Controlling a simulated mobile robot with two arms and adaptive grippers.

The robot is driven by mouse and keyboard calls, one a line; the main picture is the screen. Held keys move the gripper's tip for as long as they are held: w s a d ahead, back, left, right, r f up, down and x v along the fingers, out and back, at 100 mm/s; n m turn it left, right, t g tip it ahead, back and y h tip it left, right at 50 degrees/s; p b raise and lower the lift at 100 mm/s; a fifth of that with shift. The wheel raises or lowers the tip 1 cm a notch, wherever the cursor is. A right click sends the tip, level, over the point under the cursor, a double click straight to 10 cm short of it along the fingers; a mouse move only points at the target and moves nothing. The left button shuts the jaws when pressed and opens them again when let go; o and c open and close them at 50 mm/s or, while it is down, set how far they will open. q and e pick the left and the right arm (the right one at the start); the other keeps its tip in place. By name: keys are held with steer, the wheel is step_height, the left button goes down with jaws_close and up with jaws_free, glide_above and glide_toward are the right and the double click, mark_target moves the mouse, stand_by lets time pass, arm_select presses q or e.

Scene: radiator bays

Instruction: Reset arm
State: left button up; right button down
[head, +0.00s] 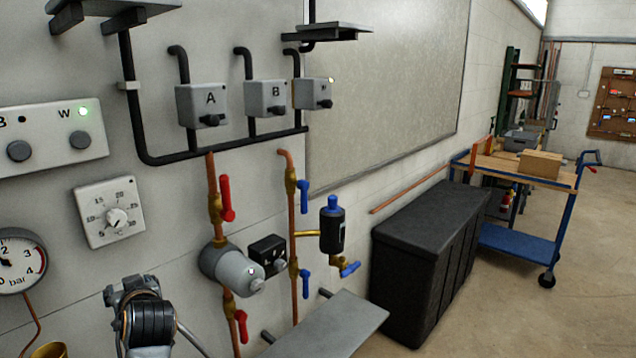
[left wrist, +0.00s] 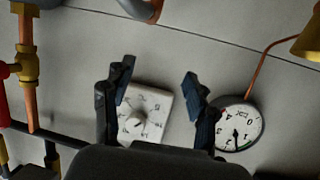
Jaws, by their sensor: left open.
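My left gripper (left wrist: 157,85) is open and empty in the left wrist view, its two dark fingers apart. Between and beyond the fingers is the white thermostat dial (left wrist: 150,104), seen upside down on the wall. The round pressure gauge (left wrist: 238,124) is beside the right finger and partly hidden by it. In the head view part of my left arm (head: 148,322) rises at the bottom left, below the thermostat dial (head: 109,212). The pressure gauge (head: 18,262) is at the left edge there. My right gripper is in neither view.
Copper pipes with red valve handles (head: 227,198) and blue handles (head: 304,193) run down the wall, with a grey pump (head: 228,268). A grey shelf (head: 328,328) sticks out below. A black chest (head: 430,255) and a blue cart (head: 520,245) stand right. Floor at far right is clear.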

arm_select(q)
steer(key=s+d+f+m+g+h, duration=0.1)
steer(key=s+d+f+m+h, duration=0.25)
steer(key=s+f, duration=0.5)
steer(key=s+d+f+m+g+h, duration=0.2)
steer(key=s+d+f, duration=0.3)
steer(key=s+f, duration=0.4)
steer(key=s+d+f+m+g+h, duration=0.2)
steer(key=s+d+f, duration=0.25)
steer(key=s, duration=0.45)
steer(key=s+d+f+m+g+h, duration=0.25)
steer(key=s+d, duration=0.25)
steer(key=s, duration=0.4)
step_height(320, 180, down, 26)
steer(key=s+r+g, duration=0.1)
steer(key=s+a+f+g, duration=0.1)
steer(key=s+a+f, duration=0.1)
steer(key=s+f, duration=1.5)
steer(key=shift+s+a+f+y, duration=0.3)
steer(key=shift+s+a+f, duration=0.05)
steer(key=shift+f, duration=0.3)
